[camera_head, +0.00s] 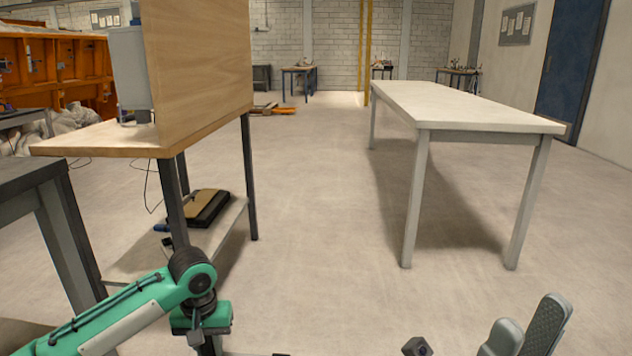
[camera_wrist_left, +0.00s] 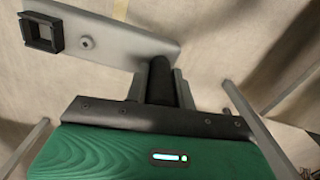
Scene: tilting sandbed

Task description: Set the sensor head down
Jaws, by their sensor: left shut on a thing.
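My left gripper (camera_wrist_left: 161,72) shows in the left wrist view, its two grey fingers shut on a dark round stem. The stem meets a long grey plate with a black square frame, which I take for the sensor head (camera_wrist_left: 115,38); it hangs over pale floor. In the head view my green left arm comes in from the left and its fingers are out of sight below the edge. My right gripper (camera_head: 530,322) is at the bottom right, its grey pads apart with nothing seen between them.
A long pale table (camera_head: 455,105) stands at the right, its top clear. A wooden bench (camera_head: 105,140) at the left carries an upright board (camera_head: 200,65) and a grey box (camera_head: 130,68). A dark case (camera_head: 205,208) lies on its lower shelf. The floor between is open.

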